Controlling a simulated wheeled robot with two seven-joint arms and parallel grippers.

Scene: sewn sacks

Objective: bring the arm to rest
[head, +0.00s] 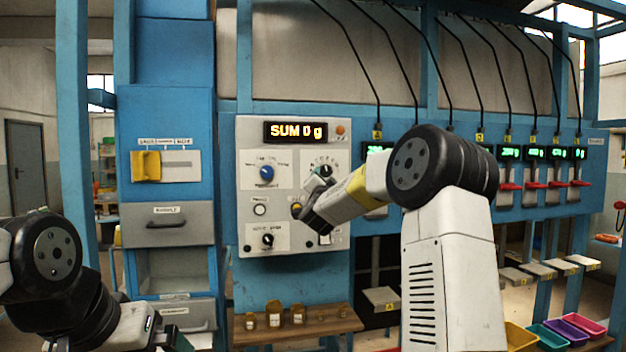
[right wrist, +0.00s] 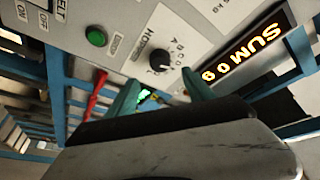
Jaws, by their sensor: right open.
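My right arm reaches across the head view to the grey control panel (head: 285,232). My right gripper (head: 312,190) is in front of the panel's upper right dial, and the gripper partly hides it. In the right wrist view, the two green fingers of my right gripper (right wrist: 164,88) stand apart. A black hopper knob (right wrist: 163,55) with letters around it shows just beyond the gap between them. Nothing is held; I cannot tell whether a finger touches the panel. My left arm is at the lower left of the head view, with its gripper (head: 176,340) mostly cut off by the bottom edge.
The display (head: 296,132) reads SUM 0 g. A blue knob (head: 267,173) and a lower black knob (head: 267,240) are on the panel. A wooden shelf (head: 340,325) with small sacks is below. Coloured bins (head: 583,325) stand at the lower right. A blue cabinet (head: 165,115) stands left.

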